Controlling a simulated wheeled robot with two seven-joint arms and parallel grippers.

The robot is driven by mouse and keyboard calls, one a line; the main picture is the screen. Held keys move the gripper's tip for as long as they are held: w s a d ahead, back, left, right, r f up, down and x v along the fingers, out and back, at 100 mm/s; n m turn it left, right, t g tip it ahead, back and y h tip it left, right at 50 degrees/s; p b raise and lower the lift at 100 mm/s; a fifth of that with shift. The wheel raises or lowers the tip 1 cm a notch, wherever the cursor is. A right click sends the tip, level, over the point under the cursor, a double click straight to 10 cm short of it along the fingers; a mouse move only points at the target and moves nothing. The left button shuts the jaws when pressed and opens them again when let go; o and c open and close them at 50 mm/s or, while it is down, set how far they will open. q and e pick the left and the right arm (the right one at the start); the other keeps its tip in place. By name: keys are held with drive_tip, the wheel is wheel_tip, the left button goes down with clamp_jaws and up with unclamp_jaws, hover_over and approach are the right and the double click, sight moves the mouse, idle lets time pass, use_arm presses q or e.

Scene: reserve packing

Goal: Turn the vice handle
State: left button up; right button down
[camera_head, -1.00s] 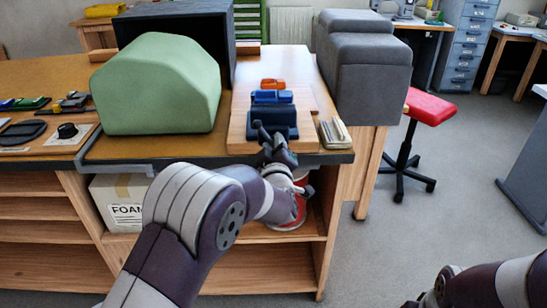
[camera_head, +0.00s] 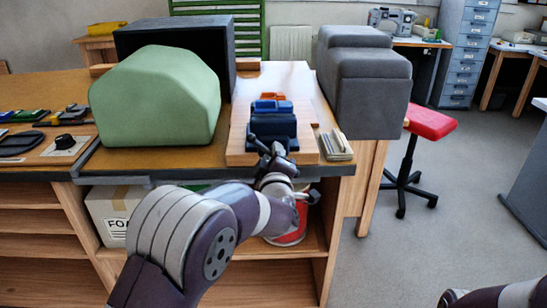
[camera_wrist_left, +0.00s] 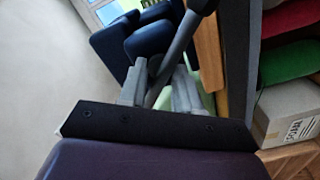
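The blue vice (camera_head: 273,128) stands on a pale wooden board at the front of the workbench. My left gripper (camera_head: 274,162) is at the front of the vice, close to its handle. In the left wrist view, the dark bar of the vice handle (camera_wrist_left: 187,33) runs slantwise between the two grey fingers of my left gripper (camera_wrist_left: 160,88). The fingers stand apart with a gap beside the bar; firm contact does not show. The blue vice body (camera_wrist_left: 112,42) is behind them. My right gripper is out of view; only part of that arm shows at bottom right.
A green rounded block (camera_head: 155,100) stands left of the vice, a grey padded block (camera_head: 370,85) to its right. A small stack of flat pieces (camera_head: 335,146) lies beside the board. A foam box (camera_head: 108,208) and a red tub (camera_head: 290,232) are on the shelf below.

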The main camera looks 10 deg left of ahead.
use_arm(q)
drive_tip(key=o, duration=0.4)
drive_tip(key=shift+w+r, duration=0.1)
drive_tip(key=shift+c, duration=0.2)
drive_tip(key=shift+a, duration=0.1)
drive_tip(key=v, duration=1.2)
drive_tip(key=shift+s, duration=0.35)
